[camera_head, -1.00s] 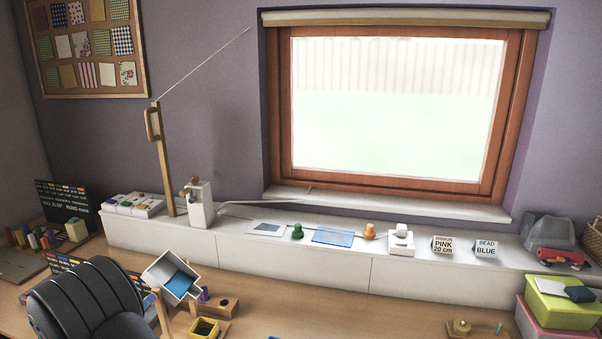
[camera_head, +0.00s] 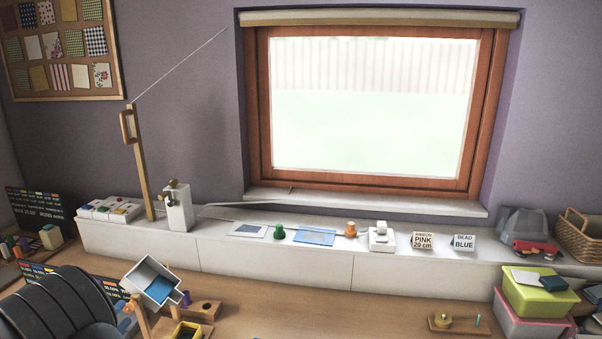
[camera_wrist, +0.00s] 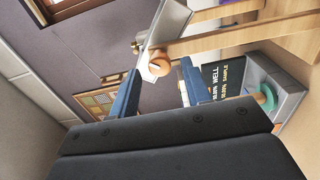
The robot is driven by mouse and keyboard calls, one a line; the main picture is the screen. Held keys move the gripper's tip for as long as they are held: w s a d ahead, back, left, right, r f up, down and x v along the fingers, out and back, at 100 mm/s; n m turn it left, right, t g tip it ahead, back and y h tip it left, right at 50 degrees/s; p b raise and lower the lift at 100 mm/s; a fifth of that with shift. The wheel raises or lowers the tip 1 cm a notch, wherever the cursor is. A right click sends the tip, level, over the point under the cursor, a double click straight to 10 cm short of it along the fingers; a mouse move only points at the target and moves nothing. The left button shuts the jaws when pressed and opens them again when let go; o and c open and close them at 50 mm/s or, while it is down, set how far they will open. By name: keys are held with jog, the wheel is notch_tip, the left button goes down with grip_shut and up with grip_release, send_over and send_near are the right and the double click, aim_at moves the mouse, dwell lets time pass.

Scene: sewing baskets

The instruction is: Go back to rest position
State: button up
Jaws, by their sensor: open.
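My gripper (camera_wrist: 160,66) shows in the wrist view as two blue fingers standing well apart, with the dark housing below. It is open, and I see nothing held between the fingers. An orange-tan round knob on a pale grey block shows beyond the fingertips; I cannot tell its distance. In the head view I cannot make out the fingers clearly. A dark ribbed rounded shape fills the lower left corner there, close to a tilted white box (camera_head: 144,274) with a blue inside.
Green and pink boxes (camera_head: 537,296) stand at right. The table's front middle is mostly clear.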

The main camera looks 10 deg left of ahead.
jog(key=s, duration=0.8)
jog(key=shift+s, duration=0.15)
dwell(1.9)
jog(key=o, duration=1.2)
jog(key=shift+o, duration=0.2)
jog(key=w+d+r+m+g+y, duration=0.25)
jog(key=d+m+g, duration=0.35)
jog(key=d, duration=0.3)
jog(key=w+d+r+m+g+y, duration=0.1)
jog(key=w+d+r+m+g, duration=0.15)
jog(key=d+m+g, duration=0.5)
jog(key=w+a+f+n+t, duration=0.1)
jog(key=w+f+t, duration=0.1)
jog(key=w+f, duration=0.2)
jog(key=shift+w+a+f, duration=0.25)
jog(key=shift+w+f, duration=0.15)
jog(key=shift+f, duration=1.4)
jog(key=shift+n, duration=0.25)
jog(key=v, duration=1)
